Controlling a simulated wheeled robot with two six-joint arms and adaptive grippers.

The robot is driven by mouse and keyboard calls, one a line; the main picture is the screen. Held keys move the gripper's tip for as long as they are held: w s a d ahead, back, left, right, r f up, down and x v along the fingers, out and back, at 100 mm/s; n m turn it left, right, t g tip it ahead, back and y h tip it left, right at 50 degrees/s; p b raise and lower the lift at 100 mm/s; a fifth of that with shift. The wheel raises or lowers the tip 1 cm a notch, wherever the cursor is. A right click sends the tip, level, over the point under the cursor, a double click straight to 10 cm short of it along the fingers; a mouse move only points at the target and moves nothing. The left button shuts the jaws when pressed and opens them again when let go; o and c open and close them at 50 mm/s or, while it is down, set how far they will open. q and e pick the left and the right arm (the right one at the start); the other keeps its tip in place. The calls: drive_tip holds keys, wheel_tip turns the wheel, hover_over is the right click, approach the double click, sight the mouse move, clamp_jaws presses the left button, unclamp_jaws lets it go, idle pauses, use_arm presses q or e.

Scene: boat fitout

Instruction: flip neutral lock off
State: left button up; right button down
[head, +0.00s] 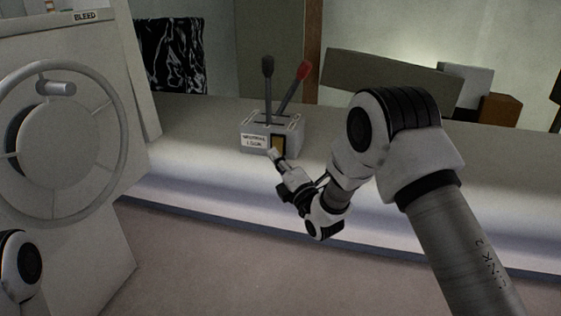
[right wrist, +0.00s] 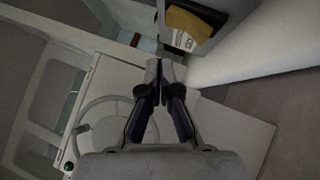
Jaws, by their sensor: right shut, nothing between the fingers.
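A grey control box (head: 258,126) stands on the ledge, with one black-knobbed lever (head: 267,85) and one red-knobbed lever (head: 298,80). Its front carries a white neutral lock label (head: 253,140). Beside the label is a yellow rocker or flap (head: 278,143) in a dark frame, which I take as the neutral lock; its on or off position is unclear. The yellow part (right wrist: 190,22) also shows at the top of the right wrist view. My right gripper (head: 274,153) is shut and empty, just in front of and below the yellow part; contact is unclear. It points upward in the right wrist view (right wrist: 158,68).
A white cabinet with a large handwheel (head: 118,150) stands at the left, marked BLEED. A dark slanted panel (head: 390,80), a grey box (head: 470,82) and a brown box (head: 500,108) are at the back right. The ledge (head: 195,125) left of the control box is clear.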

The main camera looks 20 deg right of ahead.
drive_tip(key=s+d+p, duration=0.1)
drive_tip(key=s+d, duration=0.1)
drive_tip(key=s, duration=0.7)
drive_tip(key=shift+s+f, duration=0.25)
